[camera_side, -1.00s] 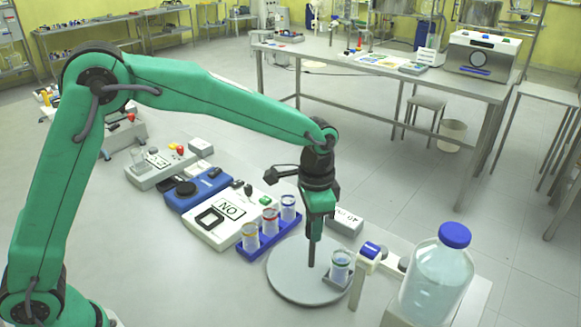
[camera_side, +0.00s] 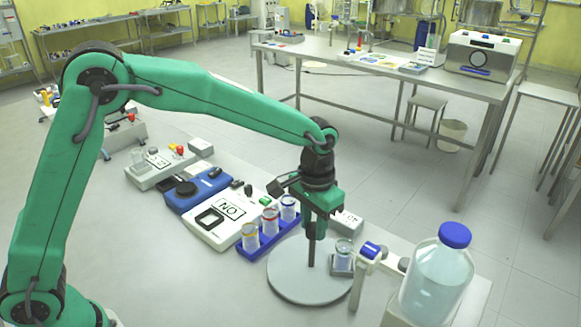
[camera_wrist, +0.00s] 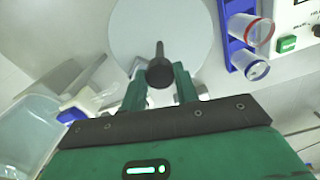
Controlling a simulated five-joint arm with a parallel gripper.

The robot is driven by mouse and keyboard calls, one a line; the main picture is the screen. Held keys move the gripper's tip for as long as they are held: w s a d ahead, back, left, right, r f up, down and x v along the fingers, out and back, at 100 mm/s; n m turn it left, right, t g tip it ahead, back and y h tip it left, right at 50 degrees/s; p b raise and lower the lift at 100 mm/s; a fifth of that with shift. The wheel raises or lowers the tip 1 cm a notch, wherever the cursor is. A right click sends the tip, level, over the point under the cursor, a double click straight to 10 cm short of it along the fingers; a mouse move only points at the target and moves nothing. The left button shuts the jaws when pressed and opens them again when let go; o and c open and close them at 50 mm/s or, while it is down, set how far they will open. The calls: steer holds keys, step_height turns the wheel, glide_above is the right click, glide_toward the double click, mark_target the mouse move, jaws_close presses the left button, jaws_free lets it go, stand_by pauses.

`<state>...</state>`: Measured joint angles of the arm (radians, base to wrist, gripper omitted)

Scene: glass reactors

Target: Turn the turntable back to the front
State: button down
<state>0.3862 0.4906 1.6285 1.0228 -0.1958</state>
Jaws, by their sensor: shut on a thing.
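The turntable is a round grey disc (camera_side: 293,282) on the bench, with a dark upright post (camera_side: 311,255) on it. A small glass beaker (camera_side: 343,250) sits in a holder on the disc's right side. My gripper (camera_side: 313,228) points down over the disc and is shut on the top of the post. In the wrist view my gripper's green fingers (camera_wrist: 160,88) stand either side of the post's dark knob (camera_wrist: 159,73), and the pale disc (camera_wrist: 160,30) lies beyond. The beaker is mostly hidden there behind the gripper.
A blue rack (camera_side: 266,238) with several beakers stands close at the disc's left. A blue-topped tap-like stand (camera_side: 366,257) and a large blue-capped bottle (camera_side: 437,275) stand close at its right. A white device marked "NO" (camera_side: 228,212) lies beyond the rack.

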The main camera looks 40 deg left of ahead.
steer(key=shift+n, duration=5.7)
steer(key=c, duration=1.1)
jaws_free()
steer(key=shift+o, duration=0.2)
steer(key=shift+r, duration=0.15)
steer(key=shift+r, duration=3.8)
